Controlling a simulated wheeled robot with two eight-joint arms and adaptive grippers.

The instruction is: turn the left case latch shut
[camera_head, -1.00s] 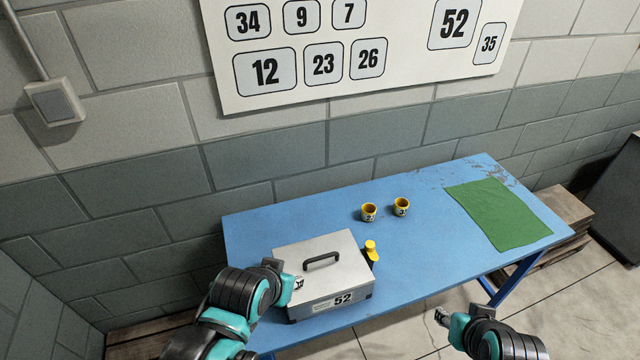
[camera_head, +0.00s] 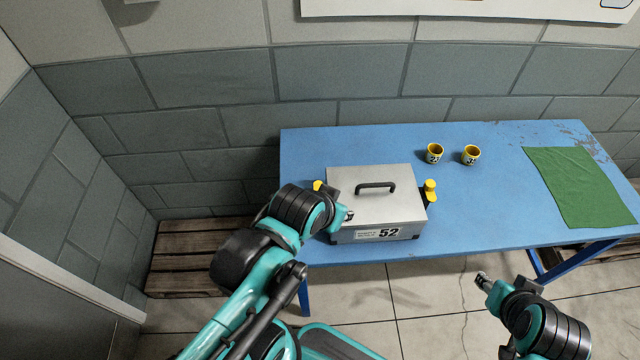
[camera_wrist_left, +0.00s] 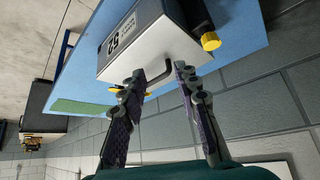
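A grey metal case (camera_head: 350,180) with a black handle and a "52" label stands on the blue table. The yellow-knobbed left latch (camera_head: 318,185) is on its left side, partly hidden by my left arm; its yellow knob also shows in the left wrist view (camera_wrist_left: 210,41). The matching right latch (camera_head: 430,188) is on the right side. My left gripper (camera_head: 348,214) appears over the front left part of the case. In the left wrist view its fingers (camera_wrist_left: 160,72) are apart and empty, off the left knob. My right gripper (camera_head: 481,279) hangs in front of the table, its fingers too small to judge.
A green cloth (camera_head: 580,185) lies at the right end. A block wall (camera_head: 340,75) closes the back.

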